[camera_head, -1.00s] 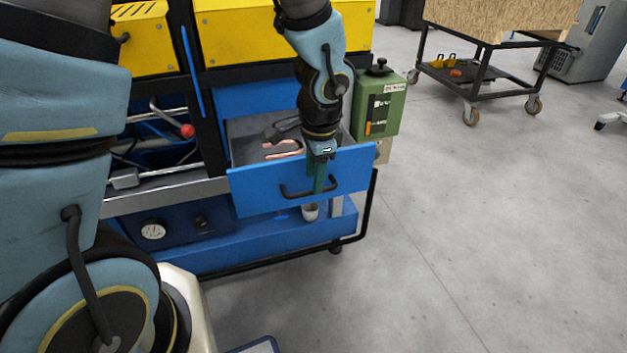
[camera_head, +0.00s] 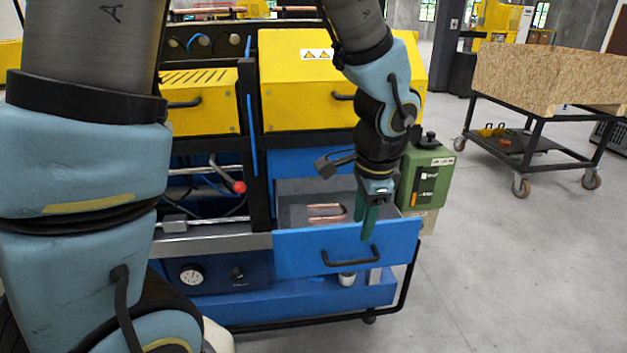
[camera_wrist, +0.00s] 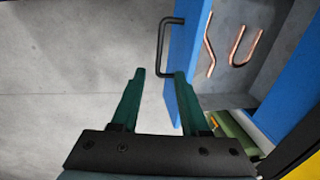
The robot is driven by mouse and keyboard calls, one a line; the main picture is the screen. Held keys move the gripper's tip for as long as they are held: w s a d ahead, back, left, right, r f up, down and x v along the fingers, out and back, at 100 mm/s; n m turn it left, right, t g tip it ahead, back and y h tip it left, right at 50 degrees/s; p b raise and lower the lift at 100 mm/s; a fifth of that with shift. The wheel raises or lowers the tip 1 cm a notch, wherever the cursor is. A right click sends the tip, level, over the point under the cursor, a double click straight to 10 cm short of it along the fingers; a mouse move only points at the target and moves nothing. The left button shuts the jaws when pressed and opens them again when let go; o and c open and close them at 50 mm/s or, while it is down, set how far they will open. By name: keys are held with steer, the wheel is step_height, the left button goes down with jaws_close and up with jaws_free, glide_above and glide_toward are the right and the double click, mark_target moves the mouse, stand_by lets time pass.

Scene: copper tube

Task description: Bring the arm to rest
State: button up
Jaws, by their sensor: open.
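My gripper (camera_head: 369,221) points down at the front panel of the open blue drawer (camera_head: 300,258). In the wrist view my gripper (camera_wrist: 158,75) has its two green fingers apart, with nothing between them. The black drawer handle (camera_wrist: 162,45) lies just beyond the fingertips, and the right finger is close to the drawer front (camera_wrist: 185,60); I cannot tell whether they touch. Bent copper tubes (camera_head: 325,213) lie in the drawer. The wrist view shows a U-shaped tube (camera_wrist: 246,48) and a second bent tube (camera_wrist: 210,45) there.
The drawer belongs to a blue and yellow machine (camera_head: 330,85). A green box (camera_head: 427,178) stands close to the right of my arm. A wheeled cart (camera_head: 545,85) stands at the back right. Bare floor (camera_head: 500,270) lies to the right and in front.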

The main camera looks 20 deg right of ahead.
steer(key=w+a+r+n+p, duration=0.2)
steer(key=a+n, duration=0.4)
steer(key=a, duration=0.3)
steer(key=w+a+r+n+p, duration=0.2)
steer(key=a+n, duration=0.4)
steer(key=a, duration=0.4)
steer(key=w+a+r+n+p, duration=0.3)
steer(key=a+n, duration=0.3)
steer(key=a, duration=0.3)
steer(key=shift+w+a+r+g, duration=0.3)
steer(key=shift+a+r, duration=0.1)
steer(key=shift+r, duration=0.25)
steer(key=shift+o, duration=0.3)
